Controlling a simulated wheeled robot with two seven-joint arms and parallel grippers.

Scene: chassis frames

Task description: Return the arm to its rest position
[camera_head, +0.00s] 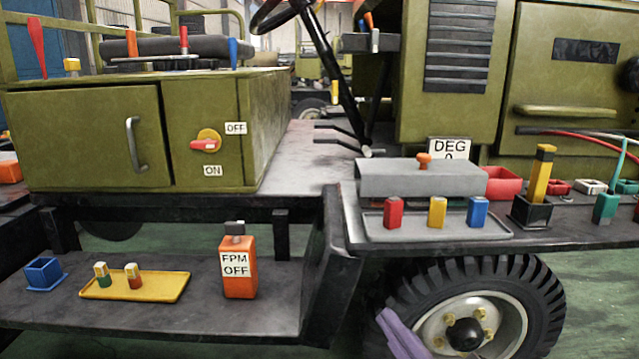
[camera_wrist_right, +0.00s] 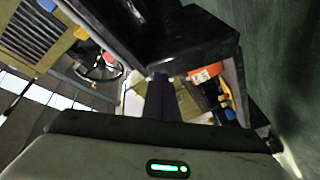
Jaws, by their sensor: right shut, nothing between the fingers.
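My right gripper (camera_head: 387,318) shows at the bottom of the head view as a purple shape in front of the wheel, low and apart from the shelves. In the right wrist view its dark fingers (camera_wrist_right: 158,97) are together and empty. Most of my right arm is out of the picture. My left gripper is not in view.
The wheel (camera_head: 478,318) is behind my right gripper. Above it, a grey tray (camera_head: 440,227) holds red, yellow and blue blocks. The lower shelf (camera_head: 200,312) at left bears an orange FPM OFF bottle (camera_head: 239,268), a yellow tray (camera_head: 170,286) and a blue box (camera_head: 44,273).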

